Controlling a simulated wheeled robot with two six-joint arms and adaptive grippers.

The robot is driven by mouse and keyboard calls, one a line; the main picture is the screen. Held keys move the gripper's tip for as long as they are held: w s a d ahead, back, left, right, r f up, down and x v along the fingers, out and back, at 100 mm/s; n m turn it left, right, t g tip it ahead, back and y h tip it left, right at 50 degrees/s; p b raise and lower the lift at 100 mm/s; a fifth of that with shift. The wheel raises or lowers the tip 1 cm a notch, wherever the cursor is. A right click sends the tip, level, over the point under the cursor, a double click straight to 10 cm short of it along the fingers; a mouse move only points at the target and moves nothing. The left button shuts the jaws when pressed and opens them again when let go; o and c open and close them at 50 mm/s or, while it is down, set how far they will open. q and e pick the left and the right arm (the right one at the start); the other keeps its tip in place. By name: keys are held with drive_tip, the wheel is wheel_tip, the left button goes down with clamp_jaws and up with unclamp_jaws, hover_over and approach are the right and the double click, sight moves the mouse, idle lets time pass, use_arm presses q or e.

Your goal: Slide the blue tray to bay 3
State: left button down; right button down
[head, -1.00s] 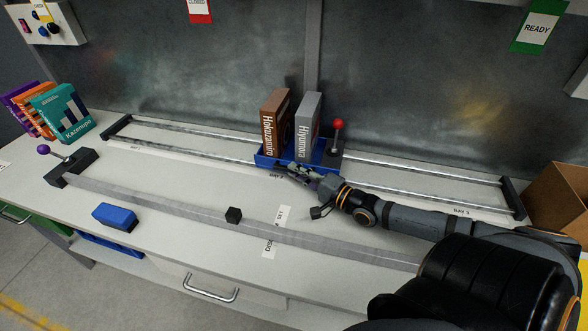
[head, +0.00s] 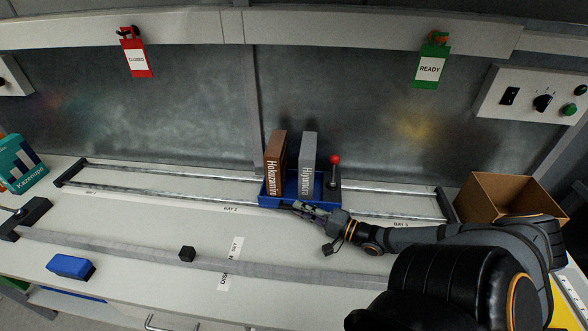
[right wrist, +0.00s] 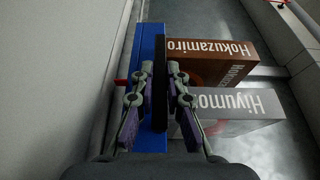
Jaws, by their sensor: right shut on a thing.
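The blue tray (head: 292,189) sits on two metal rails, between the bay 2 label (head: 230,209) and the bay 3 label (head: 401,224). It carries a brown book (head: 274,160) and a grey book (head: 308,162), both upright. My right gripper (head: 301,208) is at the tray's near side. In the right wrist view, its fingers (right wrist: 160,100) are closed around a dark strip along the blue tray's edge (right wrist: 147,45). The exact contact is partly hidden by the fingers. My left gripper is not in view.
A red-knobbed lever (head: 334,172) stands at the tray's right end. A rail end block (head: 446,205) and an open cardboard box (head: 510,196) are farther right. The rails right of the lever look clear.

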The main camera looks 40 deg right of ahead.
drive_tip(key=shift+s+d+f, duration=0.1)
drive_tip(key=shift+s+d, duration=0.4)
drive_tip(key=shift+s, duration=0.15)
drive_tip(key=c, duration=1.4)
unclamp_jaws()
drive_tip(key=shift+o, duration=0.2)
